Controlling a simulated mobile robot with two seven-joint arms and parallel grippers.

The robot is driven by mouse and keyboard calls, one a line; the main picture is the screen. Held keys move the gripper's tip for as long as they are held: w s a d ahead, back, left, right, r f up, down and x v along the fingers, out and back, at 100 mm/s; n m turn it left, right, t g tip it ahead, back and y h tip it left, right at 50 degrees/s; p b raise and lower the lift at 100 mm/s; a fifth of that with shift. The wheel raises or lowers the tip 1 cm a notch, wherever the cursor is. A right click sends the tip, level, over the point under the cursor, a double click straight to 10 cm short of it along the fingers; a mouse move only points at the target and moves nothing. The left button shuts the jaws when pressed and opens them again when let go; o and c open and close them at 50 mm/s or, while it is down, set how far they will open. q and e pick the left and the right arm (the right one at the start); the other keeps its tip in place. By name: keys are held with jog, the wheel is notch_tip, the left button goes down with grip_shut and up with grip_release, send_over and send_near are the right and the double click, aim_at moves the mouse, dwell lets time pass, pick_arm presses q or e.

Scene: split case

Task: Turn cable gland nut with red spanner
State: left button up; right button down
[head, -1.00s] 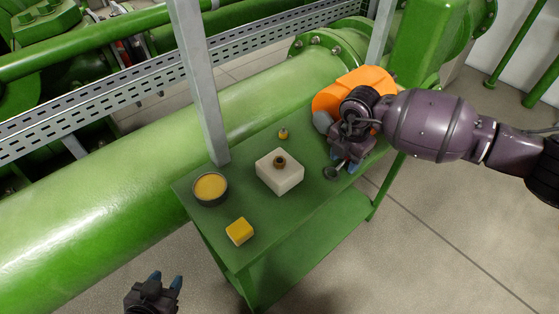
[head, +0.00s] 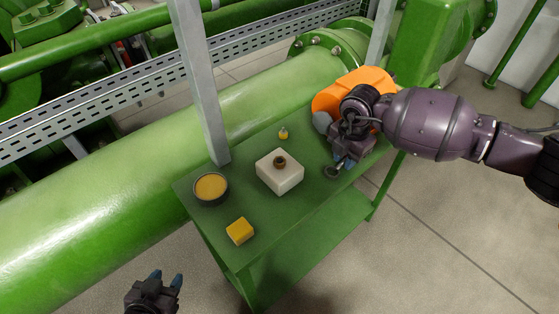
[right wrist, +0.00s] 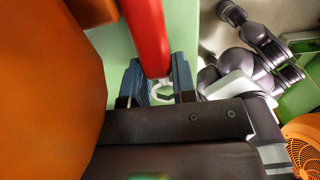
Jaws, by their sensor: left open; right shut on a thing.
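The brown cable gland nut (head: 280,162) sits on top of a white block (head: 278,180) in the middle of the green table. My right gripper (head: 346,160) is at the right end of the table, apart from the nut. It is shut on the red spanner (right wrist: 147,35), whose red handle and pale metal end show between the blue fingertips (right wrist: 158,90) in the right wrist view. In the head view a grey ring-like end (head: 331,171) shows beside the fingertips; the red handle is hidden. My left gripper (head: 166,281) is open and empty, below and left of the table.
A round dish with yellow contents (head: 211,186), a yellow block (head: 240,231) and a small yellow-topped item (head: 283,133) stand around the white block. A large orange object (head: 367,78) is close behind my right gripper. A grey post (head: 197,85) rises behind the table.

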aim_at(345, 159)
jog(key=shift+r+p, duration=1.3)
jog(key=shift+r, duration=1.05)
pick_arm(q)
jog(key=shift+t, duration=0.3)
jog(key=r, duration=0.2)
jog(key=w+r, duration=0.1)
jog(key=r, duration=0.1)
jog(key=shift+w+r, duration=0.15)
jog(key=shift+r, duration=0.1)
pick_arm(e)
jog(key=shift+f, duration=0.1)
jog(key=shift+s, duration=0.1)
